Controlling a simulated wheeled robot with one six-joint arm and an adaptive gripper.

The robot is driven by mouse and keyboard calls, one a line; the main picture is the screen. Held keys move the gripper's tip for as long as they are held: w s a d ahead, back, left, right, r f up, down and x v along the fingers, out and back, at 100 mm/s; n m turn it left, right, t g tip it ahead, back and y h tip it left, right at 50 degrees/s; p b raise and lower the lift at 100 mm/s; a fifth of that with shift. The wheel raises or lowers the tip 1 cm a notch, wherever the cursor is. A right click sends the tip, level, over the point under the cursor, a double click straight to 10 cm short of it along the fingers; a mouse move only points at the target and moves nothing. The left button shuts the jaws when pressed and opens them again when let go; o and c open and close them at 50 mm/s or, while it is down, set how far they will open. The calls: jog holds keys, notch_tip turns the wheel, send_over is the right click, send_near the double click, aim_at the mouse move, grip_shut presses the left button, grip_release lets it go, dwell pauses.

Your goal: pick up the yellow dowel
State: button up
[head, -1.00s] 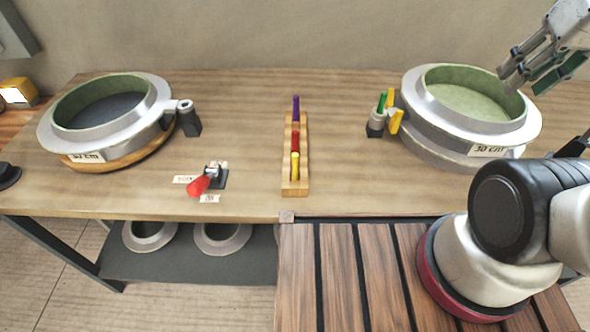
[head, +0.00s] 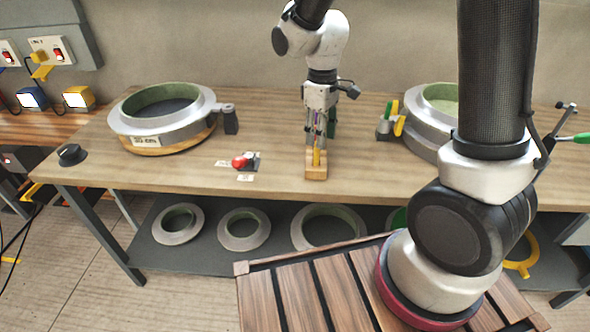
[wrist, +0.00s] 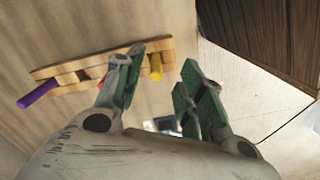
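The yellow dowel (head: 317,157) stands in the near end of a narrow wooden rack (head: 316,174) on the workbench. In the wrist view the yellow dowel (wrist: 156,67) shows at the rack's right end, between my two green-padded fingers. My gripper (head: 318,130) is open, pointing down over the rack. In the wrist view my gripper (wrist: 160,85) has a clear gap between its fingers; I cannot tell whether either touches the dowel. A purple dowel (wrist: 38,93) stands at the rack's other end. A red dowel (wrist: 100,84) is mostly hidden behind the left finger.
A round mould (head: 165,122) stands at left and another mould (head: 428,125) at right, partly hidden by my arm. A holder with green and yellow sticks (head: 390,122) is beside the right one.

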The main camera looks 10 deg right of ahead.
aim_at(317, 155)
jog(key=shift+w+a+r+n, duration=0.1)
jog(key=shift+w+a+n, duration=0.2)
jog(key=shift+a, duration=0.15)
jog(key=shift+w+t, duration=0.15)
jog(key=shift+t, duration=0.15)
jog(key=shift+f+n, duration=0.2)
jog(key=shift+n, duration=0.1)
jog(key=f, duration=0.7)
jog(key=shift+d+f, duration=0.2)
jog(key=shift+c, duration=0.3)
grip_shut()
